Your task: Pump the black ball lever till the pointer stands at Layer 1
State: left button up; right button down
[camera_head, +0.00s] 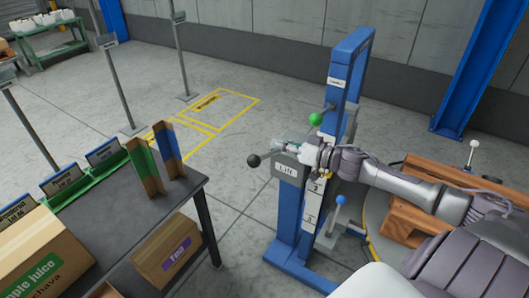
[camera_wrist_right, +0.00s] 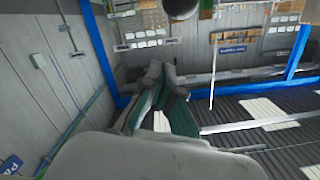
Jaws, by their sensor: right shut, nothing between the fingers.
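The black ball lever (camera_head: 253,160) sticks out to the left of the blue lift frame (camera_head: 289,210), beside the grey box marked Lift (camera_head: 287,169). A dark ball (camera_wrist_right: 181,7), apparently the lever's, shows at the top edge of the right wrist view. My right gripper (camera_head: 290,147) is shut and empty above the Lift box, to the right of the black ball and apart from it. Its closed fingers (camera_wrist_right: 158,72) show in the right wrist view. A white scale plate (camera_head: 314,200) with numbers, 2 among them, is on the frame. I cannot make out the pointer. My left gripper is not in view.
A green ball (camera_head: 315,119) sits close above my right gripper, and a blue ball lever (camera_head: 340,200) stands lower right. A dark table (camera_head: 185,190) with cartons and dividers is at the left. A wooden pallet (camera_head: 430,180) lies behind my right arm.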

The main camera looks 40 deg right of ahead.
jog(key=shift+w+a+f+p, duration=0.4)
jog(key=shift+w+a+f, duration=0.4)
jog(key=shift+f, duration=0.2)
jog(key=shift+w+a+f+p, duration=0.4)
jog(key=shift+w+a+f, duration=0.35)
jog(key=shift+f, duration=0.2)
